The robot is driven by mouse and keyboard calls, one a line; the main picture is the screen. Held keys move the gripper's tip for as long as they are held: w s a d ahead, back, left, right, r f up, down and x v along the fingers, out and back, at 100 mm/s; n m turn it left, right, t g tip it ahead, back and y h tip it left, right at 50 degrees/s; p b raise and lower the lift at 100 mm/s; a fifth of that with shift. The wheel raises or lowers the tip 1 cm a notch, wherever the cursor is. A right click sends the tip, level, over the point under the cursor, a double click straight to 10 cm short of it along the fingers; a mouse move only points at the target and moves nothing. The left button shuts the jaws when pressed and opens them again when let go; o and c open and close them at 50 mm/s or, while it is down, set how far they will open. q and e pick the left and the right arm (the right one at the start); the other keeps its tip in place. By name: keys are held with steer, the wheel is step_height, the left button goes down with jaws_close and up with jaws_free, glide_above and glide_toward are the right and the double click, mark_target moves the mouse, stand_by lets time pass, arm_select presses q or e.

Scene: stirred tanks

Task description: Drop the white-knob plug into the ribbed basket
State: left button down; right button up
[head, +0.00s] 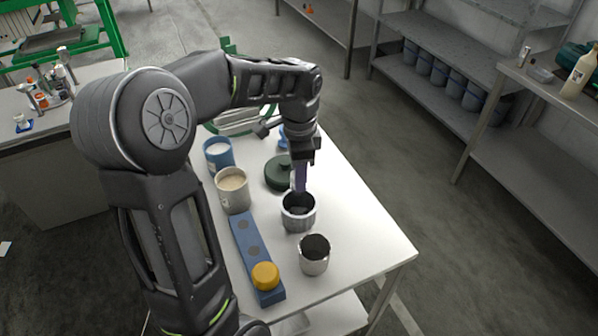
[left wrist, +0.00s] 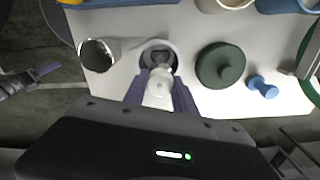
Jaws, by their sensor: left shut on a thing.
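My left gripper (head: 300,178) points down over the ribbed basket, with its purple fingers shut on the white-knob plug. The plug (left wrist: 158,88) shows in the left wrist view as a pale knob between the two fingers (left wrist: 160,95); its lower part is hidden. The ribbed basket (head: 298,222) is a grey open pot on the white table; in the left wrist view its rim (left wrist: 172,45) lies just beyond the plug. I cannot tell whether the plug's lower end is inside the rim. My right gripper (left wrist: 48,70) shows only partly at the left of the left wrist view.
A metal cup (head: 314,266) with dark contents stands near the basket. A blue rack (head: 245,238) holds a yellow-knob plug (head: 265,275). A beige can (head: 232,198), a blue can (head: 216,163), a dark green lid (head: 277,174) and a blue plug (left wrist: 263,87) are also close. The table's right side is clear.

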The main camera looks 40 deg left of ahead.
arm_select(q)
steer(key=shift+f+b, duration=0.7)
steer(key=shift+f, duration=0.45)
steer(key=c, duration=0.9)
jaws_free()
step_height(320, 180, up, 8)
steer(key=shift+f+b, duration=0.1)
steer(key=shift+b, duration=0.35)
